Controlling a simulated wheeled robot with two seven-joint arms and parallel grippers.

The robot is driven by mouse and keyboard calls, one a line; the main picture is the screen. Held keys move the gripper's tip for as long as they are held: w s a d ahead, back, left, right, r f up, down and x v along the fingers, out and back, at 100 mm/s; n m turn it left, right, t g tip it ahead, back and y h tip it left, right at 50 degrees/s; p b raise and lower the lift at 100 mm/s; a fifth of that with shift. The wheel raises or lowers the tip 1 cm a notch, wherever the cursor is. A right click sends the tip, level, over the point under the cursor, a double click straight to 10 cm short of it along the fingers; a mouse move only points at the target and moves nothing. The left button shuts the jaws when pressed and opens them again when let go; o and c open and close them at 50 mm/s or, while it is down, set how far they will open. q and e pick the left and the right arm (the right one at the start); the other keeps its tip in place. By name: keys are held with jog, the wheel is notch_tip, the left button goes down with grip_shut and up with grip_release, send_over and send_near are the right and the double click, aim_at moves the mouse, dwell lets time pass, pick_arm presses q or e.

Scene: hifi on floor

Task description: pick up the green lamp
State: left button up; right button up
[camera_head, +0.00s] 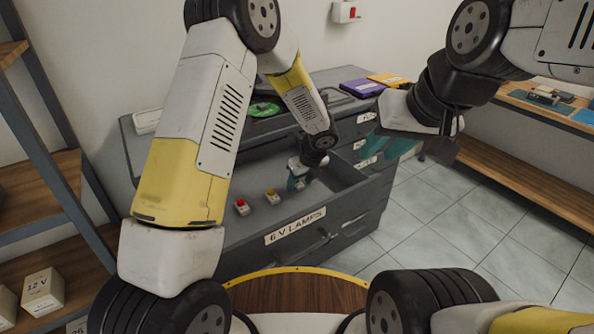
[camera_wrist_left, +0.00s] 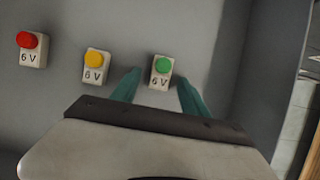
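The green lamp (camera_wrist_left: 162,69), a green dome on a white block marked 6 V, stands in the drawer. In the left wrist view it appears between and slightly beyond the teal fingertips of my left gripper (camera_wrist_left: 158,80), which is open and empty. I cannot tell whether a finger touches it. In the head view my left gripper (camera_head: 298,180) reaches down into the drawer and mostly hides the lamp. My right gripper (camera_head: 380,148) is held in the air to the right, its teal fingers apart and empty.
A yellow lamp (camera_head: 272,197) and a red lamp (camera_head: 242,207) stand in a row left of the green one. The open grey drawer (camera_head: 242,250) is labelled 6 V LAMPS; its right wall is near my left gripper. Shelves (camera_head: 62,190) stand at left, a wooden bench (camera_head: 530,182) at right.

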pick_arm(q)
grip_shut()
